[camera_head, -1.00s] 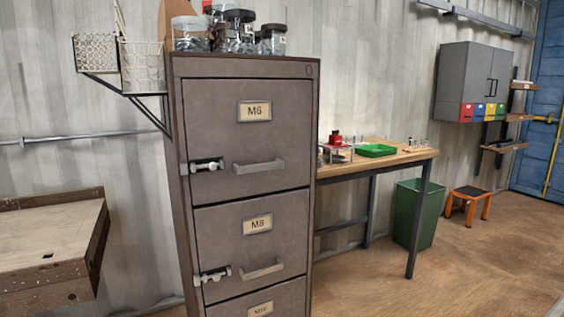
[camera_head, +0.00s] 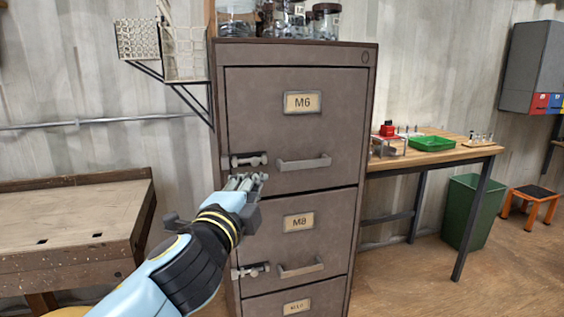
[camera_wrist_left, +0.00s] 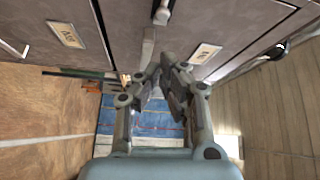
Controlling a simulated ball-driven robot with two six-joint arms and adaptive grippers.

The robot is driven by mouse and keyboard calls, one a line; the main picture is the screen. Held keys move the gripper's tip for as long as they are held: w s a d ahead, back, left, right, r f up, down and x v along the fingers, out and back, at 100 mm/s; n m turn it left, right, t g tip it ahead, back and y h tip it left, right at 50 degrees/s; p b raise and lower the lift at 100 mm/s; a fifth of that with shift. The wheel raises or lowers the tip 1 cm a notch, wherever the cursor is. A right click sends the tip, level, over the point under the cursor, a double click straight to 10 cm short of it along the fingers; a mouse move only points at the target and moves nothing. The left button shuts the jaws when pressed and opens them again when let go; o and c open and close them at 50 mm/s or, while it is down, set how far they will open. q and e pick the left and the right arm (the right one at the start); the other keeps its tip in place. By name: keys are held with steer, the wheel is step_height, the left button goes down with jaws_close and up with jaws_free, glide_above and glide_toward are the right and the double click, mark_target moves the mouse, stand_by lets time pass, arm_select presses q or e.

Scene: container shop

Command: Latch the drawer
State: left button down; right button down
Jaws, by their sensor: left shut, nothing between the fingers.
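A brown-grey filing cabinet (camera_head: 292,52) holds a top drawer labelled M6 (camera_head: 260,125), a drawer labelled M8 (camera_head: 330,240) and part of a third. The drawers look flush with the cabinet front. A small slide-bolt latch (camera_head: 248,160) sits at the left edge of the M6 drawer, and a similar latch (camera_head: 250,270) sits by the M8 drawer. My left gripper (camera_head: 245,182) is shut and empty, just below the upper latch in the picture; contact cannot be told. Its closed fingers also show in the left wrist view (camera_wrist_left: 165,82), with cabinet front above them. My right gripper is not in view.
Jars (camera_head: 326,20) stand on the cabinet. A wire basket (camera_head: 138,40) on a bracket hangs left of it. A wooden bench (camera_head: 70,205) stands at left, and a table with a green tray (camera_head: 431,143) at right. Open floor lies at front right.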

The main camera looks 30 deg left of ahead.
mark_target(244, 159)
arm_select(q)
steer(key=p+x, duration=0.1)
steer(key=x, duration=0.9)
steer(key=shift+f, duration=0.1)
steer(key=shift+s+a, duration=0.7)
steer(key=shift+s, duration=0.15)
